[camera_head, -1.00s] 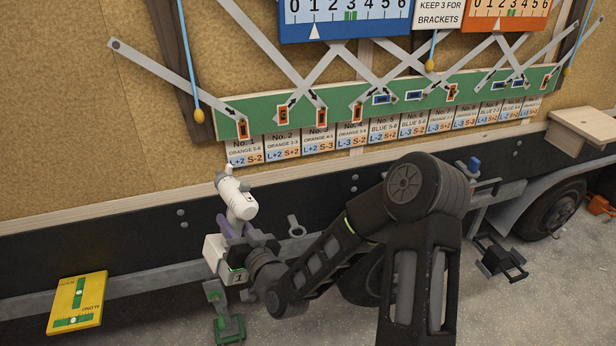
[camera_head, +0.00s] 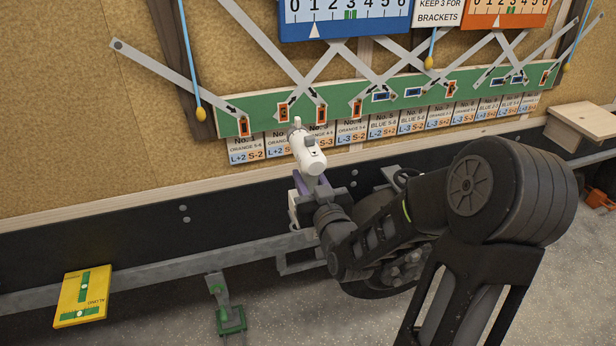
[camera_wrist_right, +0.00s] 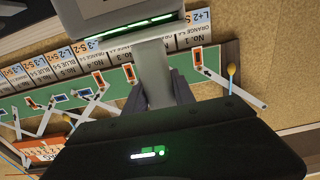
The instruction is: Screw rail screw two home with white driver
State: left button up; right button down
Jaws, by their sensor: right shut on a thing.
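The white driver (camera_head: 308,155) stands tilted in the head view, its nose pointing up at the green rail (camera_head: 340,110). The driver's nose overlaps the rail's lower edge between the second orange marker (camera_head: 283,112) and the third orange marker (camera_head: 321,114). I cannot tell whether it touches anything. Rail screw two is too small to make out. My left gripper is not in view.
Grey lattice bars (camera_head: 260,45) cross above the rail, and numbered cards (camera_head: 383,127) line its lower edge. A yellow-and-green board (camera_head: 83,297) lies low at the left. Cords with yellow knobs (camera_head: 200,114) hang nearby. A wooden step (camera_head: 580,125) juts out at right.

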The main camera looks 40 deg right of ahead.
jog(key=shift+r, duration=0.15)
jog(key=shift+b, duration=0.55)
jog(key=shift+w+d, duration=0.1)
jog(key=shift+w, duration=0.2)
jog(key=b+x, duration=0.1)
jog(key=x, duration=0.2)
jog(key=shift+w, duration=0.2)
jog(key=shift+b+x, duration=0.4)
jog(key=shift+x, duration=0.45)
